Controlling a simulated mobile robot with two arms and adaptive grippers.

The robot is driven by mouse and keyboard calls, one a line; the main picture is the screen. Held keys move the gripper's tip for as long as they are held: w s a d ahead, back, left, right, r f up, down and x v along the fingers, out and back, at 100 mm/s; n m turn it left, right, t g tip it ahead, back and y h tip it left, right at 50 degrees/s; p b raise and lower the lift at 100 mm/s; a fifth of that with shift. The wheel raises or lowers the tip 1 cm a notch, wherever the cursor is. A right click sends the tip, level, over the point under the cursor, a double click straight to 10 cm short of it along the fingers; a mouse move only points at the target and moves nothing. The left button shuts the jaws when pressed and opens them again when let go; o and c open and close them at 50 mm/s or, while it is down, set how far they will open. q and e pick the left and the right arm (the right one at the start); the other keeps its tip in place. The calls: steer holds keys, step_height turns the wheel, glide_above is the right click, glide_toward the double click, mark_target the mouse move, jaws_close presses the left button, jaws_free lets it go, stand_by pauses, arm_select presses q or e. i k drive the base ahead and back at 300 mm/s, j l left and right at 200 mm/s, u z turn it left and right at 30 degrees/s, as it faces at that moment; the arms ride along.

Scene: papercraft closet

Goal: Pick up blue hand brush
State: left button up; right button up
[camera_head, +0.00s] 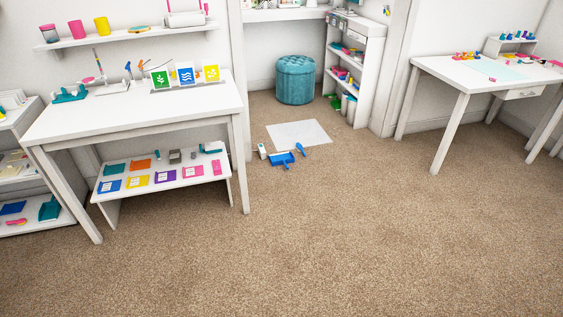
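A small blue object that looks like the hand brush (300,149) lies on the brown carpet near the middle of the head view. It is small at this distance, so its bristles are hard to make out. A blue dustpan (281,160) lies just left of it and closer to me. Both are by the near edge of a pale flat sheet (299,134) on the floor. Neither of my grippers shows in this view.
A white table (130,112) with a lower shelf stands at the left. A small white item (262,151) is left of the dustpan. A teal stool (295,80) and white shelf unit (368,75) stand behind. Another white table (460,78) is right. The carpet in front is clear.

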mark_target(299, 148)
steer(key=i+j+z, duration=0.15)
steer(key=i+j, duration=0.55)
steer(key=i+l+z, duration=0.1)
steer(key=i+z, duration=0.15)
steer(key=i, duration=0.3)
steer(key=i+z, duration=0.25)
steer(key=i, duration=0.3)
steer(key=i+z, duration=0.25)
steer(key=i, duration=0.3)
steer(key=i+j+z, duration=0.25)
steer(key=i, duration=0.3)
steer(key=i+l+u, duration=0.1)
steer(key=i, duration=0.4)
steer(key=i+l+u, duration=0.15)
steer(key=i, duration=0.3)
steer(key=i+l+u, duration=0.1)
steer(key=i, duration=0.4)
steer(key=i+l+u, duration=0.1)
steer(key=i+u, duration=0.15)
steer(key=u, duration=0.2)
steer(key=i+l+u, duration=0.15)
steer(key=u, duration=0.3)
steer(key=i+l+u, duration=0.5)
steer(key=u, duration=0.35)
steer(key=l+u, duration=0.45)
steer(key=i, duration=0.05)
